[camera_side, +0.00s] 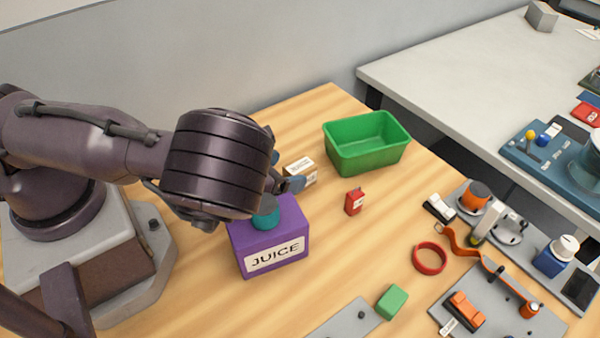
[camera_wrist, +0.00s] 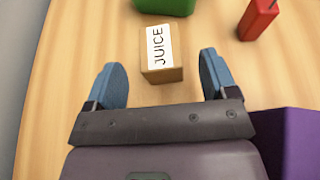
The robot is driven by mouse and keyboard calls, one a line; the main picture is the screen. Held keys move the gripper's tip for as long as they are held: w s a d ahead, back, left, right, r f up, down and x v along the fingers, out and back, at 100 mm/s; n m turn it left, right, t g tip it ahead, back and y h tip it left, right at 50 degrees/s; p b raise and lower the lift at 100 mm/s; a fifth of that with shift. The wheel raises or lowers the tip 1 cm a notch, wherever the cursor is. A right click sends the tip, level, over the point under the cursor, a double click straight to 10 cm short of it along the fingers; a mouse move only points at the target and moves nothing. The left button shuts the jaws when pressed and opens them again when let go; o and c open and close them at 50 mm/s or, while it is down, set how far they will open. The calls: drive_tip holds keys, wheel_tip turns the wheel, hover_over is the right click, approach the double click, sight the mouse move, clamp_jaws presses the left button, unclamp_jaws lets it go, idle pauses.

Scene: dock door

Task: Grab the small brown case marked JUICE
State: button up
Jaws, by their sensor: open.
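The small brown case (camera_side: 300,171) stands on the wooden table behind a larger purple box. In the wrist view the brown case (camera_wrist: 161,58) shows a white label reading JUICE, and it sits ahead of and between my fingers. My gripper (camera_wrist: 164,75) has two blue fingers spread apart, with nothing between them but table and the near end of the case. In the side view my wrist hides most of my gripper (camera_side: 283,162), with a blue finger close to the brown case. I cannot tell if it touches.
The larger purple box (camera_side: 268,238), also marked JUICE with a teal knob on top, stands right beside my gripper; its edge shows in the wrist view (camera_wrist: 290,140). A green bin (camera_side: 366,158) stands behind right.

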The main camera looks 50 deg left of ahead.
sight(301, 170)
drive_tip(key=shift+w+f, duration=0.1)
drive_tip(key=shift+f, duration=0.4)
drive_tip(key=shift+x, duration=2.4)
drive_tip(key=c, duration=1)
